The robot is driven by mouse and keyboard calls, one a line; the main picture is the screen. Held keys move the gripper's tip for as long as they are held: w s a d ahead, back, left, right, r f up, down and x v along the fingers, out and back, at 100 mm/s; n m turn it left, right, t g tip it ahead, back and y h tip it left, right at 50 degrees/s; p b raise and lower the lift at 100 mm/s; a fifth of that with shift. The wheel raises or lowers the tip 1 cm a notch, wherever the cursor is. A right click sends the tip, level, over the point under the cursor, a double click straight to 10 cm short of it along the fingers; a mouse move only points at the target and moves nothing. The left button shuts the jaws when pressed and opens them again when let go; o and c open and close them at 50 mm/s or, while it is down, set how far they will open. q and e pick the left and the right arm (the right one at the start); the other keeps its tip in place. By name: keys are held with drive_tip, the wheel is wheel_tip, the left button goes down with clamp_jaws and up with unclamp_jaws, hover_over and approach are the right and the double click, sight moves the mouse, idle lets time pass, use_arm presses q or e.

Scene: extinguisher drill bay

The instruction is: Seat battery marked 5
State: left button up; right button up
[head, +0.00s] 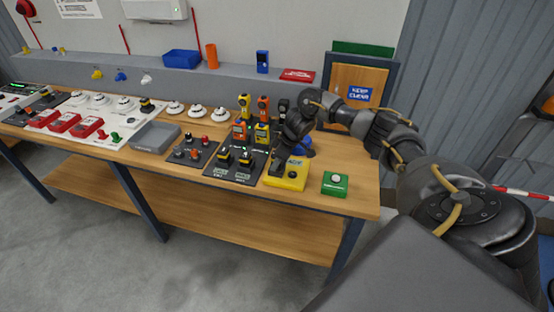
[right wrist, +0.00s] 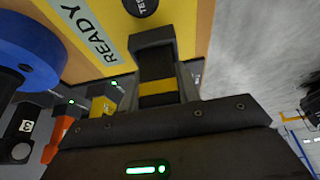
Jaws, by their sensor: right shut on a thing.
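My right gripper (head: 279,163) points down at the left part of the yellow tester box (head: 294,180). It is shut on a black battery with a yellow band (right wrist: 156,87). The right wrist view shows this battery close against the yellow box (right wrist: 97,12), beside its READY label and black TEST button. The number on the held battery does not show, and I cannot tell whether it is fully in a socket. Two more black and yellow batteries (head: 246,159) (head: 224,156) stand in the dark charger plate (head: 233,172). My left gripper is out of view.
A green box with a white button (head: 335,183) stands right of the tester. Yellow and orange handheld devices (head: 262,132) stand behind the charger. A blue round thing (right wrist: 30,48) is close beside my right gripper. A grey tray (head: 155,137) lies farther left.

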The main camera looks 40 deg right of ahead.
drive_tip(key=shift+r+p, duration=1.9)
drive_tip(key=shift+r, duration=0.3)
